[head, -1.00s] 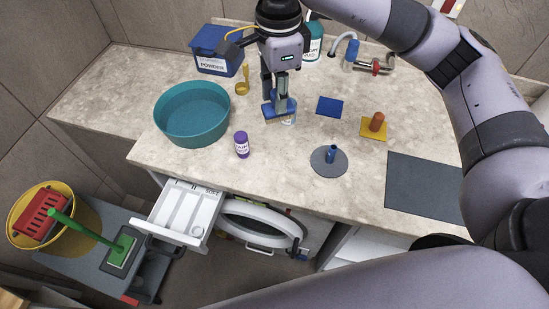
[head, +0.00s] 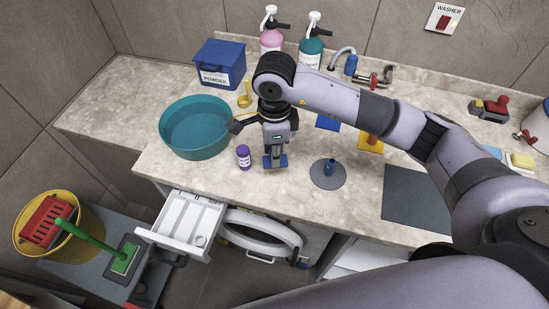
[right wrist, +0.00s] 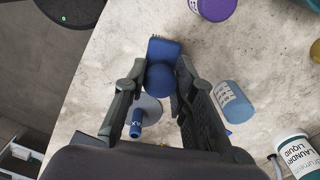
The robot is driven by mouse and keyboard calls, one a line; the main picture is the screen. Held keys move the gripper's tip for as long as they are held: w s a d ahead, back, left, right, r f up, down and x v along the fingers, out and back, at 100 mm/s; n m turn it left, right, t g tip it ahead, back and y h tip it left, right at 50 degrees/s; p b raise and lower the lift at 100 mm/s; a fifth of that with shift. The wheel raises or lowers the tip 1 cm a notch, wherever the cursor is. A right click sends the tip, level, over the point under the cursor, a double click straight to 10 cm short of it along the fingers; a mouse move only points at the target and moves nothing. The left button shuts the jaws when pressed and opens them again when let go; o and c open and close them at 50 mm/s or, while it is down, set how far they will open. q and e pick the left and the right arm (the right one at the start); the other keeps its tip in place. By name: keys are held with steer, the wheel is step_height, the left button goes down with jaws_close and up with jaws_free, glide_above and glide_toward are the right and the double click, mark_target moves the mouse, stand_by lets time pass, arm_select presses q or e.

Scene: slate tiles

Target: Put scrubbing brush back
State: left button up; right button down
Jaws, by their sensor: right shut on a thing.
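The scrubbing brush (head: 281,161), a blue block with a round knob, is in my right gripper (head: 275,152) near the front of the counter. In the right wrist view the fingers close on both sides of the brush's knob (right wrist: 160,76). A flat blue square (head: 327,122) lies farther back on the counter, partly covered by my right arm. I cannot tell whether the brush touches the counter. My left gripper is not in view.
A purple bottle (head: 243,157) and a teal basin (head: 190,145) stand left of the brush. A grey disc with a blue peg (head: 329,168) is to the right. A blue labelled cylinder (right wrist: 233,101) stands close to the fingers. Below, a white drawer (head: 185,222) is open.

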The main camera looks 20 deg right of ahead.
step_height(320, 180, down, 4)
steer(key=shift+f+p, duration=0.1)
steer(key=shift+p, duration=0.45)
steer(key=shift+f, duration=0.25)
steer(key=shift+f, duration=0.2)
steer(key=c, duration=1.3)
jaws_free()
steer(key=shift+r, duration=0.1)
